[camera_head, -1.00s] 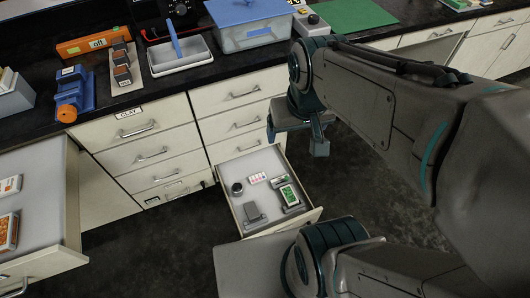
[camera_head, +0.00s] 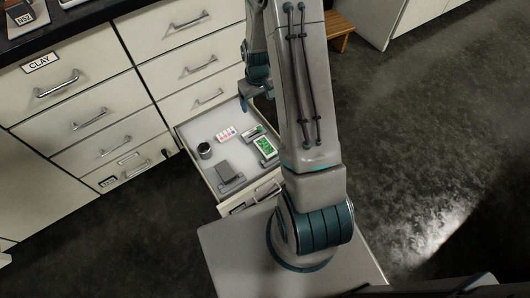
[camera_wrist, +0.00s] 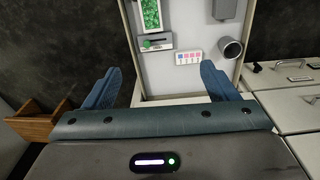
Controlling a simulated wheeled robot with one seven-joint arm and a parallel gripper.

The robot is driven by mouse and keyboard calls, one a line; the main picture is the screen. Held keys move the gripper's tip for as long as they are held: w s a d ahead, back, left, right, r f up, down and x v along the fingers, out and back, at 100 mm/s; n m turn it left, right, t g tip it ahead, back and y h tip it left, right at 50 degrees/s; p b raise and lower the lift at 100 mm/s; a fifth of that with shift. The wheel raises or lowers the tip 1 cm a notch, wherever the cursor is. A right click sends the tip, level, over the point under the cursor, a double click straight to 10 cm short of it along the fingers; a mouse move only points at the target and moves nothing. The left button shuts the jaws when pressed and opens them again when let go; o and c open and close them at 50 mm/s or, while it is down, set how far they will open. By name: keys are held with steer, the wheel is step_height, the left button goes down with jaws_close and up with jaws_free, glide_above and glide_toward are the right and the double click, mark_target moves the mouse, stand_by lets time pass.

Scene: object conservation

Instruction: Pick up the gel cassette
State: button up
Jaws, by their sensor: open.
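An open drawer (camera_head: 200,188) holds several small items. I cannot tell for certain which is the gel cassette. One candidate is a flat item with a speckled green face (camera_head: 265,147), also in the wrist view (camera_wrist: 151,13). Another is a small grey item with a green knob (camera_head: 254,132), also in the wrist view (camera_wrist: 157,42). A white card with coloured patches (camera_wrist: 188,58) lies beside it. My gripper (camera_wrist: 161,72) is open and empty, with its fingers spread over the drawer's cabinet end, short of these items. Part of the drawer's right side is hidden by my arm in the head view.
The drawer also holds a dark cylinder (camera_head: 205,150) and a grey block (camera_head: 228,172). Closed drawer fronts (camera_head: 75,120) stand to the left and behind. A wooden stool (camera_head: 340,32) stands at the back right. The floor at right is clear.

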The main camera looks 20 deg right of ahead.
steer(key=b, duration=0.7)
glide_above(265, 146)
steer(key=shift+g, duration=0.3)
steer(key=f, duration=2.6)
steer(key=shift+a, duration=0.25)
steer(key=f, duration=0.1)
steer(key=f+b, duration=0.1)
steer(key=f, duration=0.1)
steer(key=f+b, duration=0.1)
steer(key=f, duration=0.1)
steer(key=shift+d+f, duration=0.1)
steer(key=shift+d, duration=0.2)
steer(key=c, duration=1.1)
